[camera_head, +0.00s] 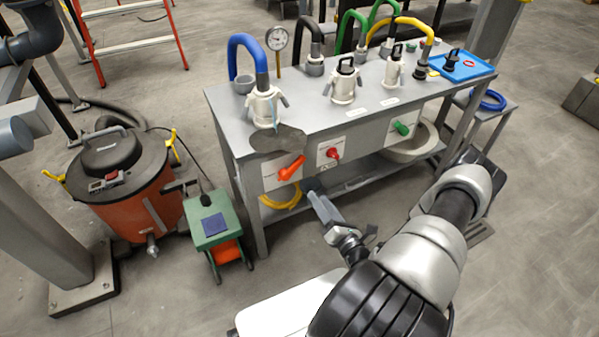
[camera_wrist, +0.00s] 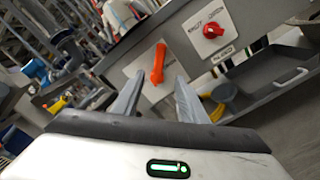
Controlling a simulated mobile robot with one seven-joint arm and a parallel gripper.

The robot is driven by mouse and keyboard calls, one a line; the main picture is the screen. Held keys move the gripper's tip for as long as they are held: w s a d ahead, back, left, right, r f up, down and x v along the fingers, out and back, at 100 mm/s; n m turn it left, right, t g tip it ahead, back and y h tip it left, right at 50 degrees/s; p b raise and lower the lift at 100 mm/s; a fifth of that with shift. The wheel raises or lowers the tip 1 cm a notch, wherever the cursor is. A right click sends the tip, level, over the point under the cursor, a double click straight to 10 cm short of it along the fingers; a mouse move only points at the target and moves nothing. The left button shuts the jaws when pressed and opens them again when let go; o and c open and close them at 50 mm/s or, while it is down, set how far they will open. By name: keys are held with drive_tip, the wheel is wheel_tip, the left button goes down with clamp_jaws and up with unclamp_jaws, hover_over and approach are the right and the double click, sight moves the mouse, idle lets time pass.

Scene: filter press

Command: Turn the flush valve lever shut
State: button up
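An orange-red lever (camera_head: 292,168) sits on a pale plate on the front panel of the grey bench. It slants from lower left to upper right in the head view. I take it for the flush valve lever; its label is too small to read. In the wrist view the lever (camera_wrist: 158,62) shows just beyond and between my fingertips. My gripper (camera_wrist: 159,77) is open, with nothing between its two fingers. In the head view my gripper (camera_head: 318,197) is in front of the bench, below and right of the lever, apart from it.
Right of the lever are a red knob (camera_head: 333,153) and a green knob (camera_head: 401,128) on the same panel. A green cart (camera_head: 210,222) and an orange vacuum (camera_head: 130,190) stand left. Floor before the bench is clear.

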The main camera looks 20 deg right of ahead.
sight(297, 167)
drive_tip(key=w, duration=0.5)
drive_tip(key=w+b, duration=0.1)
drive_tip(key=w, duration=0.3)
drive_tip(key=w+b, duration=0.1)
drive_tip(key=w, duration=0.4)
drive_tip(key=shift+w+a, duration=0.3)
drive_tip(key=shift+w, duration=0.05)
clamp_jaws()
